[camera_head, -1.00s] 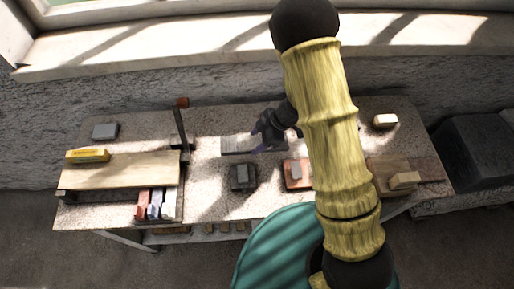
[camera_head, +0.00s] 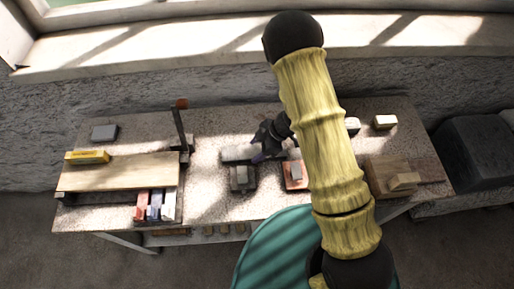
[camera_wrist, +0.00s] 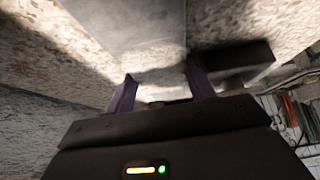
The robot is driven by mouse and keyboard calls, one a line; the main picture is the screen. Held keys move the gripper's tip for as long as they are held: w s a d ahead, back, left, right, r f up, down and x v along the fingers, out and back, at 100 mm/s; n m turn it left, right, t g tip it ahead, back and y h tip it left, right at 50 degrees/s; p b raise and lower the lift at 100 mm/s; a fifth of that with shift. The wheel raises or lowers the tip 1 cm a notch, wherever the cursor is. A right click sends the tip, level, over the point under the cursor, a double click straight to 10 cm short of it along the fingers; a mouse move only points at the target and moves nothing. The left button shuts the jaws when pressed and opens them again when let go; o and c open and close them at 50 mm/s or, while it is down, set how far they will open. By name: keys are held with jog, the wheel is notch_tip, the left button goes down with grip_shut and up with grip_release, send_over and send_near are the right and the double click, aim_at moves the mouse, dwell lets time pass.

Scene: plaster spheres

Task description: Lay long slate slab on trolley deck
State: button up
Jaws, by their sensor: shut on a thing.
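The long grey slate slab (camera_head: 236,154) is in my gripper (camera_head: 266,150), above the middle of the stone-topped bench; its right part is partly hidden by the gripper and arm. In the wrist view the slab (camera_wrist: 140,40) runs away from between the purple fingers of my gripper (camera_wrist: 160,88). The gap under it is hard to judge. What looks like the trolley is at the left: a pale wooden deck (camera_head: 120,171) beside a dark upright post (camera_head: 181,128) with a brown top. A yellow box (camera_head: 87,157) lies on the deck's far left; the rest of its top is bare.
Grey blocks on a dark base (camera_head: 242,179) and a red base (camera_head: 295,175) stand near the slab. Red, blue and white upright items (camera_head: 155,205) stand before the deck. A small grey block (camera_head: 104,133) lies behind it.

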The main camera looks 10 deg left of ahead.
jog(key=o, duration=1.6)
jog(key=shift+w+f, duration=0.1)
jog(key=shift+f, duration=0.05)
jog(key=shift+s, duration=0.2)
jog(key=shift+r, duration=0.2)
jog(key=v, duration=1.2)
jog(key=shift+w+p, duration=0.15)
jog(key=shift+p, duration=0.25)
jog(key=shift+w, duration=0.1)
